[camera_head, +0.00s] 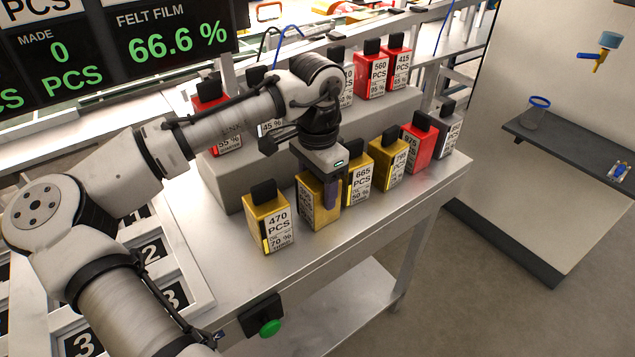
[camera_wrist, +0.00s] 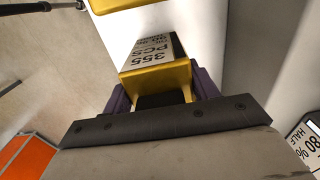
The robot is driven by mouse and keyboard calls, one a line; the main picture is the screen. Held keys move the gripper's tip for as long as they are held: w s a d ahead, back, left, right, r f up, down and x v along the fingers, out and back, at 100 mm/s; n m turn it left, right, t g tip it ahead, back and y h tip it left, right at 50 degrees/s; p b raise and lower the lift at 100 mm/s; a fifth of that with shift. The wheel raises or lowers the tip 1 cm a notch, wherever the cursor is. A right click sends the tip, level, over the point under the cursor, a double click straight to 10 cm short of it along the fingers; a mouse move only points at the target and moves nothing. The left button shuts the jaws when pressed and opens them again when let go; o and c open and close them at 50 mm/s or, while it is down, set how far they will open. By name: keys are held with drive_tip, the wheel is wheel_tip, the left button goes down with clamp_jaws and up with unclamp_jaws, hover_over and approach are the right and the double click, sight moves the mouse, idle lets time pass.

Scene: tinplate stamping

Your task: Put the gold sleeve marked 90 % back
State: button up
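A gold sleeve with a black-on-white label (camera_wrist: 158,52) fills the middle of the wrist view. The sleeve appears upright, at bench level. My gripper hides its top.
Red sleeves (camera_head: 371,76) stand on the raised grey step (camera_head: 222,180) behind. A numbered tray (camera_head: 190,275) lies at left. The bench front (camera_head: 345,235) is clear. A green button (camera_head: 270,328) is on its edge.

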drive_tip(key=o, duration=0.4)
wheel_tip(320, 180, up, 12)
drive_tip(key=shift+r+b, duration=0.2)
drive_tip(key=shift+b, duration=0.2)
idle(0.3)
